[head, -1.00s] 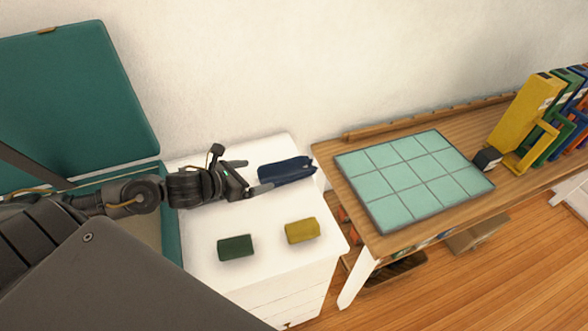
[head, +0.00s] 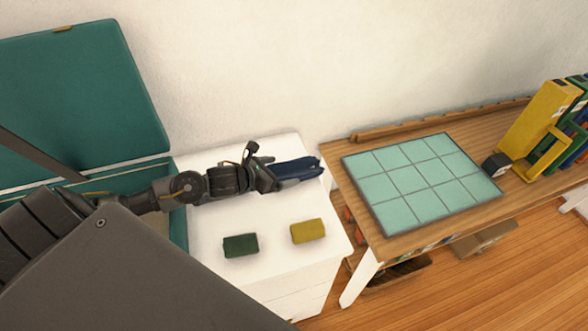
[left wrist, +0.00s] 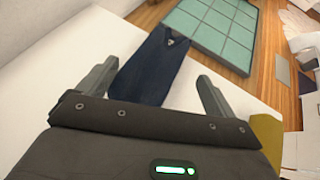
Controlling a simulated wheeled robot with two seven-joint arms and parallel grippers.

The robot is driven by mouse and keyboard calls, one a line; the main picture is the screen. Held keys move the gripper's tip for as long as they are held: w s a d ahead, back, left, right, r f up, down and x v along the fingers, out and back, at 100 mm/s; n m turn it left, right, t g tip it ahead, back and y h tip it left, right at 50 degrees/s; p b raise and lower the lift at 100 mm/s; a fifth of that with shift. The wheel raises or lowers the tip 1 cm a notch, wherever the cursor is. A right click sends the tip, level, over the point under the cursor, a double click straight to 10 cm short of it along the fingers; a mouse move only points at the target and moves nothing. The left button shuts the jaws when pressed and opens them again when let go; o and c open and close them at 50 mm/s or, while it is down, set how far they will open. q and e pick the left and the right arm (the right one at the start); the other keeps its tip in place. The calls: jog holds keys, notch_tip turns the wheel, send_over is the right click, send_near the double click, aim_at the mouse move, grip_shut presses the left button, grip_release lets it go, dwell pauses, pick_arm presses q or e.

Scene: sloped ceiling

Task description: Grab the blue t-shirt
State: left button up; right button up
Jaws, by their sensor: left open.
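The blue t-shirt (head: 298,170) is a dark blue folded bundle on the white cabinet top, near the wall. In the left wrist view the t-shirt (left wrist: 150,68) lies between the two spread fingers, closer to the left one. My left gripper (head: 290,169) is open and low over the t-shirt; in the head view it covers the near end of it. The left gripper (left wrist: 158,88) also shows in the left wrist view, with its fingers apart on either side of the cloth. I cannot tell whether they touch it. My right gripper is not in view.
A green folded bundle (head: 240,245) and a yellow one (head: 308,231) lie on the white cabinet (head: 275,222). An open teal case (head: 85,95) stands at left. A wooden table (head: 345,187) with a tiled teal board (head: 420,184) and several binders (head: 540,115) is at right.

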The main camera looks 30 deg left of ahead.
aim_at(291, 167)
pick_arm(q)
jog(key=x, duration=0.2)
jog(key=p+x, duration=0.1)
jog(key=shift+w+d+r+p, duration=0.15)
jog(key=shift+w+p, duration=0.15)
jog(key=shift+w, duration=0.2)
jog(key=shift+w+f, duration=0.2)
jog(key=shift+f, duration=0.05)
jog(key=shift+s, duration=0.1)
jog(key=c, duration=1.2)
